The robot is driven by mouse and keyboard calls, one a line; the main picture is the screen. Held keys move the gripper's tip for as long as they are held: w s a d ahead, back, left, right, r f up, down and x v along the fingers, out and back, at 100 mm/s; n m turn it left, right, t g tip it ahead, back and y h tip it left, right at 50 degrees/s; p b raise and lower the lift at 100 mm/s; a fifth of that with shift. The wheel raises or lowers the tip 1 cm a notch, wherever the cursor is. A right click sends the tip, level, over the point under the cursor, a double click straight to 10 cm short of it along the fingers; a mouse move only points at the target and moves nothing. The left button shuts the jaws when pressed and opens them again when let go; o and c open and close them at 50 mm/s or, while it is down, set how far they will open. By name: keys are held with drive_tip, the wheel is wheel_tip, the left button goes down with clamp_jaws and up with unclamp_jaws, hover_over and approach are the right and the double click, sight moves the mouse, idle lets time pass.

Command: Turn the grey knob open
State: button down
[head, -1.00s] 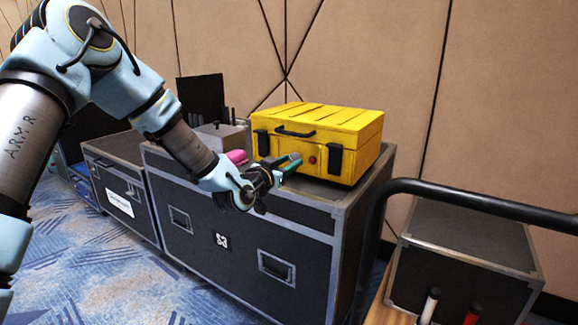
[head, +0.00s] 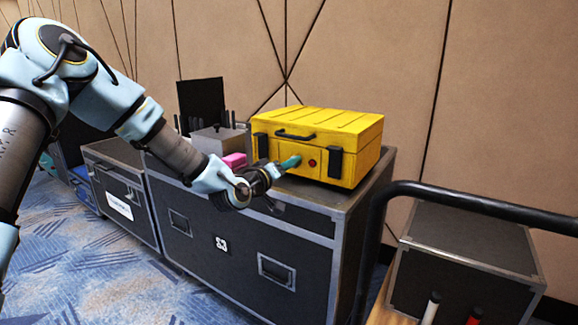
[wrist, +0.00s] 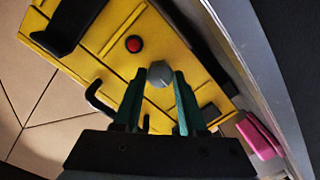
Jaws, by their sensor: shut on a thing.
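The grey knob (wrist: 160,74) is on the front face of the yellow case, between the green fingertips of my gripper (wrist: 158,82) in the wrist view. My gripper is shut on it. In the head view my gripper (head: 287,163) reaches the front of the yellow case (head: 340,121), left of a red button (head: 312,163), and hides the knob. The red button also shows in the wrist view (wrist: 134,44), up and left of the knob. The case has a black handle and black latches, and its lid is closed.
The yellow case stands on a large black flight case (head: 240,231). A pink block (head: 235,160) and a grey box (head: 218,139) are to its left. A black rail (head: 480,203) curves in front at the right.

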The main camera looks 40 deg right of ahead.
drive_tip(key=shift+n, duration=0.5)
drive_tip(key=shift+c, duration=2.3)
unclamp_jaws()
drive_tip(key=v, duration=1.1)
drive_tip(key=shift+w, duration=0.1)
